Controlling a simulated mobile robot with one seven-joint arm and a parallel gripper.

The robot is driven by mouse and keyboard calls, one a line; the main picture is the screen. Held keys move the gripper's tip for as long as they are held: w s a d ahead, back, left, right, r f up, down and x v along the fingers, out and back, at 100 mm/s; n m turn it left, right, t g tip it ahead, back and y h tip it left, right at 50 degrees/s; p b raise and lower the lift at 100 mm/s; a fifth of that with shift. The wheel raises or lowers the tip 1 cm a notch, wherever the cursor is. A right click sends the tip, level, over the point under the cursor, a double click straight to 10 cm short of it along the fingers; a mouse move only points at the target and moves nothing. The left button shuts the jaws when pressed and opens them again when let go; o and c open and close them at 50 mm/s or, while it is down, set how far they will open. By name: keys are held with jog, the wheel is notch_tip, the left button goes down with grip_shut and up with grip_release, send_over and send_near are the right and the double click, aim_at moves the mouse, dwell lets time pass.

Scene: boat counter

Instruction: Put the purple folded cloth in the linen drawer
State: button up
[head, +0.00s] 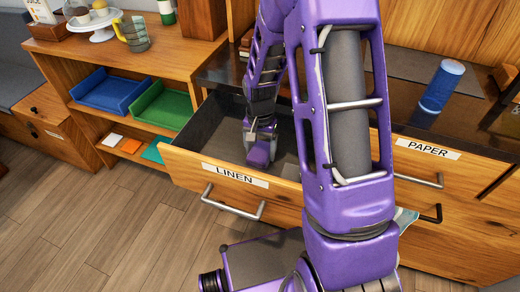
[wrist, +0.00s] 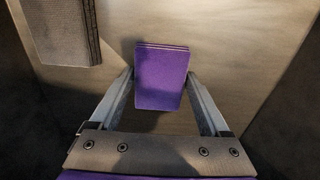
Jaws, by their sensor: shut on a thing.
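The purple folded cloth (wrist: 161,80) is between my gripper's two fingers (wrist: 160,88) in the wrist view, with a finger against each side. My gripper is shut on it. In the head view the purple cloth (head: 258,153) shows at the end of my arm, inside the open linen drawer (head: 200,163). The drawer's front carries a LINEN label and a metal handle. The drawer floor (wrist: 230,70) shows around the cloth in the wrist view. I cannot tell whether the cloth touches the floor.
A grey-brown folded stack (wrist: 67,30) lies at the upper left in the wrist view. The PAPER drawer (head: 425,160) is to the right. A blue cylinder (head: 441,86) is on the dark top. Blue (head: 103,90) and green (head: 163,106) trays sit on the left shelf.

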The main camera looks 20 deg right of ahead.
aim_at(260, 152)
jog(key=o, duration=1)
notch_tip(260, 152, up, 12)
jog(key=shift+r+p, duration=0.1)
jog(key=shift+p, duration=1.15)
